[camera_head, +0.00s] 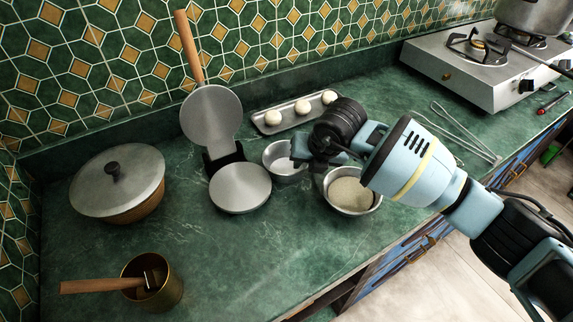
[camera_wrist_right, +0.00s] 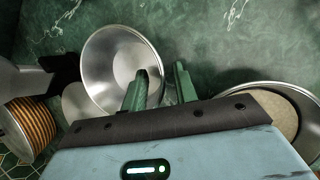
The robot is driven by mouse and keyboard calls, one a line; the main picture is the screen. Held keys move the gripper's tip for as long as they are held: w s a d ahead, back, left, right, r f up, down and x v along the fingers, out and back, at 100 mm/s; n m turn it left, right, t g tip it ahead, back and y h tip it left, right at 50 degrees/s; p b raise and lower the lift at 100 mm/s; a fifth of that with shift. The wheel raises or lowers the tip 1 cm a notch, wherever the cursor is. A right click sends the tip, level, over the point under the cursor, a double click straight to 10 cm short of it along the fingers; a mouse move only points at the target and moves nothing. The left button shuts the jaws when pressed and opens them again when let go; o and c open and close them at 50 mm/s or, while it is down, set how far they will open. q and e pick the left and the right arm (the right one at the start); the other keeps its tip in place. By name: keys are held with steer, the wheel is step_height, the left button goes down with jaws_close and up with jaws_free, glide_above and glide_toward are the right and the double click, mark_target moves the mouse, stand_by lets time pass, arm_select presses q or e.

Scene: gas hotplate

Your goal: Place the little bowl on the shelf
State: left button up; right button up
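The little bowl (camera_head: 281,168), empty and metal, stands upright on the green counter. My right gripper (camera_head: 304,158) is over its right side, and partly covers it in the head view. In the right wrist view the little bowl (camera_wrist_right: 112,62) lies in front of the gripper (camera_wrist_right: 161,85). The fingers are apart, one over the inside of the bowl and one outside its rim. I cannot tell whether they touch the rim. My left gripper is out of view. I see no shelf that I can make out for certain.
A larger bowl (camera_head: 352,192) with pale contents stands close right of the gripper. An open metal press (camera_head: 240,187) is left. A tray (camera_head: 270,126) of dough balls is behind. A lidded pot (camera_head: 122,180), brass pot (camera_head: 166,291) and gas hotplate (camera_head: 451,82) stand farther off.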

steer(key=shift+c, duration=0.3)
steer(key=c, duration=0.5)
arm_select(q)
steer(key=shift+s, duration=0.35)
arm_select(e)
jaws_close()
steer(key=shift+r, duration=0.6)
step_height(320, 180, up, 2)
steer(key=shift+r, duration=0.15)
steer(key=s, duration=0.4)
steer(key=s+r, duration=0.1)
steer(key=s, duration=0.9)
steer(key=shift+s+r, duration=0.15)
steer(key=shift+s, duration=0.1)
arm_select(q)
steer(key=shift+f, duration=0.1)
arm_select(e)
steer(key=shift+s+r, duration=0.1)
steer(key=shift+s, duration=0.65)
